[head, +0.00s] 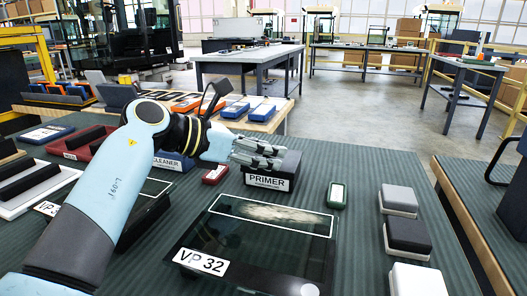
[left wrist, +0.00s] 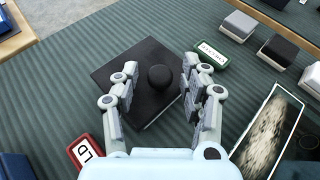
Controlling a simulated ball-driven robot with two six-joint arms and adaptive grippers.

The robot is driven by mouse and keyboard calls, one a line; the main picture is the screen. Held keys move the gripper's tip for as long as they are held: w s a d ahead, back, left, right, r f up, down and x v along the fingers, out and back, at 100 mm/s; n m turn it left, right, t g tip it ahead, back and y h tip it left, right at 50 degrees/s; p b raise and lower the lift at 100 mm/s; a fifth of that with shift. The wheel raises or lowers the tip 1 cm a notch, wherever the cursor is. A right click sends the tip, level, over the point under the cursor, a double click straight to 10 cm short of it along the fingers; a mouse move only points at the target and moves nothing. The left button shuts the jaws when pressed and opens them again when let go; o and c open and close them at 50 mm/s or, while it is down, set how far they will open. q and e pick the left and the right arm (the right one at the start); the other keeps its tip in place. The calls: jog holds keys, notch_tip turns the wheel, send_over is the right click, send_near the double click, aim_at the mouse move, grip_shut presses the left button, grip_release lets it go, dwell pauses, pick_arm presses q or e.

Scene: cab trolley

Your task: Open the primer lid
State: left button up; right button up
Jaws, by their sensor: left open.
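The primer box (head: 268,182) is a dark box with a white PRIMER label, standing on the ribbed green mat. In the left wrist view its square black lid (left wrist: 118,75) lies on it, with a round black knob (left wrist: 160,77) on top. My left gripper (head: 279,153) is over the box in the head view. In the left wrist view its fingers (left wrist: 160,66) are spread, one on each side of the knob, with gaps showing. The lid looks shut. My right gripper is out of view.
A dark glass panel labelled VP 32 (head: 200,262) lies in front of the box. A small green-edged box (head: 337,195) is to its right and a red one (head: 215,174) to its left. Several grey, black and white blocks (head: 408,236) stand further right. A blue CLEANER box (head: 172,162) sits behind my arm.

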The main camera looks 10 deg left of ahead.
pick_arm(q)
grip_shut()
dwell(0.3)
jog(key=shift+w+r+p, duration=0.1)
jog(key=shift+r+p, duration=0.3)
jog(key=shift+p, duration=0.3)
jog(key=g+p, duration=0.1)
jog(key=p, duration=0.1)
jog(key=w+r+n+y+p, duration=0.1)
jog(key=p, duration=0.1)
jog(key=r+g+p, duration=0.1)
jog(key=p, duration=0.1)
jog(key=shift+w+d+r+n+g, duration=0.15)
jog(key=shift+w+r+n+g, duration=0.1)
jog(key=shift+n+g, duration=0.05)
jog(key=shift+w+r+g+y+p, duration=0.2)
jog(key=shift+w+g+y+p, duration=0.1)
jog(key=shift+w+g+p, duration=0.15)
jog(key=shift+w+d+r+n+g+y+p, duration=0.2)
jog(key=shift+w+r+n+g+y+p, duration=0.1)
jog(key=shift+w+n+g, duration=0.4)
jog(key=shift+s, duration=0.1)
